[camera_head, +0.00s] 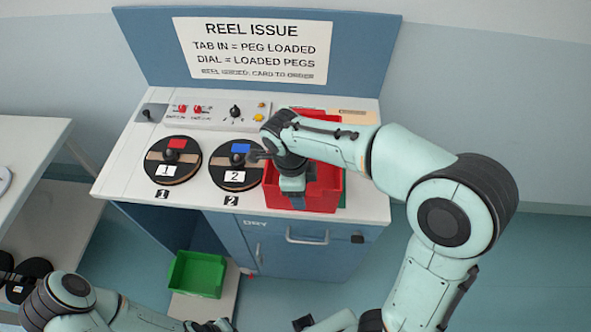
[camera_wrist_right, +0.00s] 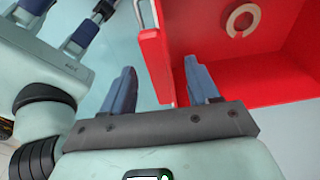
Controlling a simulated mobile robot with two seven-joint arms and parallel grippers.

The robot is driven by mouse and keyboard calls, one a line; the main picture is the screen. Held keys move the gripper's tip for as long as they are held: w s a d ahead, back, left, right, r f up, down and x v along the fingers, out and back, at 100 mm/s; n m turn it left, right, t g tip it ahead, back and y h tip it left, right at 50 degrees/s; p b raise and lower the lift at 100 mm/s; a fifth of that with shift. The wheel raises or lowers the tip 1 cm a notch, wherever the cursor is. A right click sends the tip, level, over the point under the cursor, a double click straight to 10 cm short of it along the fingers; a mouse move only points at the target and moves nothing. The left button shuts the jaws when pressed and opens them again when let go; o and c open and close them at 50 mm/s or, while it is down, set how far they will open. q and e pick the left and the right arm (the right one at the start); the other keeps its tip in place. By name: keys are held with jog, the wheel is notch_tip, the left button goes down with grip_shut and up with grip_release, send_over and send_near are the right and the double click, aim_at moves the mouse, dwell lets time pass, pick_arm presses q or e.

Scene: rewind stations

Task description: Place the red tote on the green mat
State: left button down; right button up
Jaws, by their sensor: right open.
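The red tote (camera_head: 328,195) is on the right part of the white counter, partly hidden by my right arm. A thin strip of the green mat (camera_head: 344,201) shows at its right edge; the rest is hidden. My right gripper (camera_head: 297,204) points down at the tote's front. In the right wrist view its fingers (camera_wrist_right: 160,80) are open, with the tote's wall edge (camera_wrist_right: 164,55) between them; contact cannot be told. My left gripper shows in that view's upper left (camera_wrist_right: 72,12), its fingers apart and empty.
Two black reels, marked 1 (camera_head: 173,160) and 2 (camera_head: 236,165), lie left of the tote. A switch panel (camera_head: 215,113) stands behind them. A tan ring (camera_wrist_right: 242,20) shows inside the tote. A green bin (camera_head: 197,274) is low beside the blue cabinet (camera_head: 300,262).

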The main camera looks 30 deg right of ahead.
pick_arm(q)
jog(key=shift+w+r+p, duration=0.6)
jog(key=shift+w+r, duration=0.2)
jog(key=shift+r, duration=0.1)
pick_arm(e)
notch_tip(320, 180, up, 11)
jog(key=a, duration=0.1)
jog(key=shift+w+a, duration=0.25)
jog(key=shift+w, duration=0.15)
jog(key=shift+f, duration=0.1)
